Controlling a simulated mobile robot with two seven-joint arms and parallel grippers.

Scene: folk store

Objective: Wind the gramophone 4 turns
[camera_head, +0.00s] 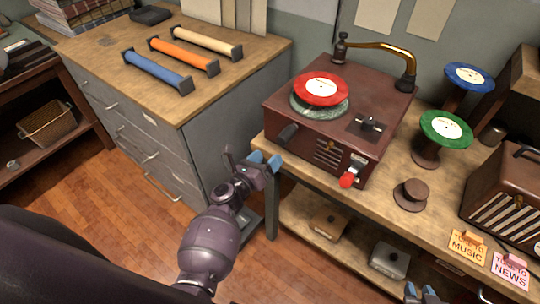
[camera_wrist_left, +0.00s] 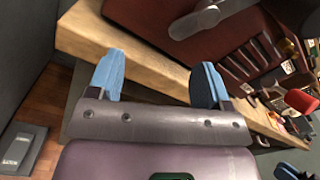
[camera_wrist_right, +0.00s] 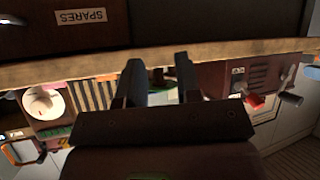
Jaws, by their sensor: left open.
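The gramophone (camera_head: 330,115) is a dark red box on the wooden counter, with a red record (camera_head: 321,89) on its turntable and a brass tone arm (camera_head: 385,50) behind. A dark crank handle (camera_head: 287,134) sticks out from its left side; it also shows at the top of the left wrist view (camera_wrist_left: 205,18). A red-tipped lever (camera_head: 348,179) is on the front. My left gripper (camera_head: 265,160) is open and empty, below and left of the crank, apart from it. My right gripper (camera_head: 421,293) is open and empty, low in front of the counter.
Green (camera_head: 446,127) and blue (camera_head: 470,76) records rest on stands at the right. A grey drawer cabinet (camera_head: 205,140) stands at left. Bare floor (camera_head: 110,190) lies between furniture.

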